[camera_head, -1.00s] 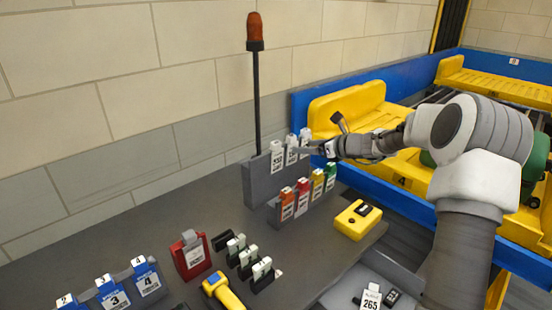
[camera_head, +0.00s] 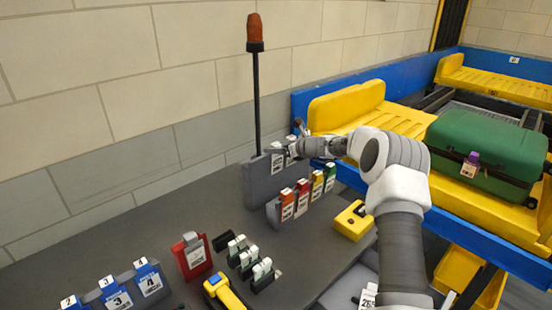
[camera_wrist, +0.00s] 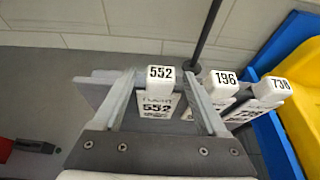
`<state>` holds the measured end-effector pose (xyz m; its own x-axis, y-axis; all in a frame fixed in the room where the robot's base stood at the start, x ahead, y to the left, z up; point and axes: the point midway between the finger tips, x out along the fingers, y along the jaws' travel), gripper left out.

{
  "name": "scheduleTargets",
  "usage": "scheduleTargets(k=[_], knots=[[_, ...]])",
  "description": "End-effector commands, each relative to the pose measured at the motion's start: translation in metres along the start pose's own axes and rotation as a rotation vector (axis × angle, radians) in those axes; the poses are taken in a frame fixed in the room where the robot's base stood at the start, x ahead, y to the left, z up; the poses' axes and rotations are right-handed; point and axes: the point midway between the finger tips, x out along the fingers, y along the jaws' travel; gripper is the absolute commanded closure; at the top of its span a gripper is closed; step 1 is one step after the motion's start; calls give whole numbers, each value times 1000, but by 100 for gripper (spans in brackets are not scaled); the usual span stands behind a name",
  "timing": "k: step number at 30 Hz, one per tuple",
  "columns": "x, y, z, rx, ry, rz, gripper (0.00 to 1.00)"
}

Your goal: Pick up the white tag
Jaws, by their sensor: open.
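Several white tags stand in a grey rack (camera_head: 256,186) at the back of the table. In the wrist view the tag marked 552 (camera_wrist: 156,104) is upright between the two fingers of my gripper (camera_wrist: 164,80), one finger on each side. My gripper (camera_head: 286,150) is open; I cannot tell whether a finger touches the tag. White tags 196 (camera_wrist: 222,84) and 738 (camera_wrist: 270,90) stand to the right of it. In the head view the leftmost white tag (camera_head: 277,162) shows, while my gripper and arm hide most of the others.
A lower rack holds red, orange, yellow and green tags (camera_head: 302,196). A thin post with an orange lamp (camera_head: 255,32) rises behind the racks. A yellow device (camera_head: 353,221) lies to the right. A green suitcase (camera_head: 480,150) is on the yellow conveyor.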

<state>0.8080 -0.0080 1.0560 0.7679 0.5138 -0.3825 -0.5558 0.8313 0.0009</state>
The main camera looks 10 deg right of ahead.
Motion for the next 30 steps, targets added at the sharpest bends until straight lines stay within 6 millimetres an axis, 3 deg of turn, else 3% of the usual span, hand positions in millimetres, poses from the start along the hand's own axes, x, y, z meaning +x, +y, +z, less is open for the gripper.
scheduleTargets(k=[4, 12, 24, 30], knots=[[10, 0, 0, -1, 0, 0, 25], [11, 0, 0, 0, 1, -1, 27], [11, 0, 0, -1, 0, -1, 99], [11, 0, 0, -1, 0, -1, 100]])
